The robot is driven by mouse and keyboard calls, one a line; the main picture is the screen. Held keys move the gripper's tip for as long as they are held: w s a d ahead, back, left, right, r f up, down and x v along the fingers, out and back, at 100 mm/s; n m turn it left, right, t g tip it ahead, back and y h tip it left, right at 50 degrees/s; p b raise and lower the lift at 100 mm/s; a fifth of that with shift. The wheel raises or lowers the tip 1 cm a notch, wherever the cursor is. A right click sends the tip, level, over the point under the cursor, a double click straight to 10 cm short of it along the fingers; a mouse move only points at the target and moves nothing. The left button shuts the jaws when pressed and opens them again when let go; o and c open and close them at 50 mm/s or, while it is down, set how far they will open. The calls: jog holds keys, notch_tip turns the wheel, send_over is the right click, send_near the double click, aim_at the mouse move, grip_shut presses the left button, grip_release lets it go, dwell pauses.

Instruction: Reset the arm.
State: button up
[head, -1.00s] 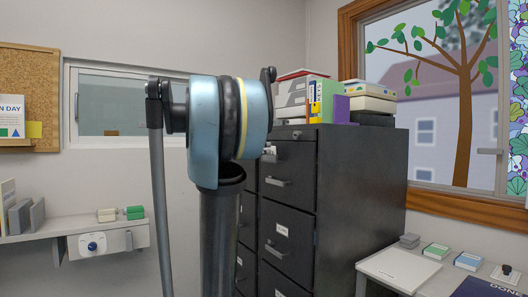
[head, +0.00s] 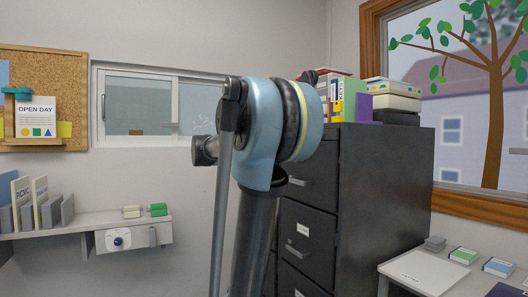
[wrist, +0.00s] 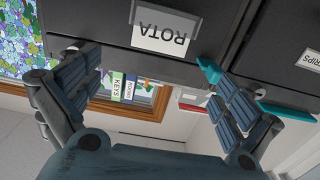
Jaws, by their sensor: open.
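My gripper (wrist: 150,95) shows in the wrist view with its two ribbed fingers spread wide apart and nothing between them. The wrist view is upside down. Dark cabinet drawer fronts fill its upper part, with a white card reading ROTA (wrist: 165,30) beyond the fingers. In the head view my arm stands upright in the middle, in front of the filing cabinet; the gripper itself is not visible there.
The black filing cabinet (head: 385,190) carries binders (head: 345,98) and stacked trays (head: 393,98). A desk (head: 400,268) with small boxes is at lower right. A wall shelf (head: 70,226) with books is at left, below a cork board (head: 70,70). A window is at right.

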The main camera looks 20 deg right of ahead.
jog(key=s+a+f+n+y, duration=0.2)
jog(key=s+f+n+y, duration=0.15)
jog(key=f, duration=0.55)
jog(key=s+a+f+n+y, duration=0.25)
jog(key=s+f, duration=0.25)
jog(key=f, duration=0.4)
jog(key=s+a+f+n+y, duration=0.3)
jog(key=s+f, duration=0.1)
jog(key=f, duration=0.5)
jog(key=s+a+f+n+y, duration=0.4)
jog(key=a+f, duration=0.4)
jog(key=f, duration=0.1)
jog(key=s+a+f+n+t+y, duration=0.1)
jog(key=s+a+f+n+y, duration=0.3)
jog(key=a+f, duration=0.5)
jog(key=shift+s+f+y, duration=0.5)
jog(key=shift+s+f, duration=0.05)
jog(key=shift+d, duration=0.1)
jog(key=shift+w+f, duration=0.2)
jog(key=shift+w, duration=0.25)
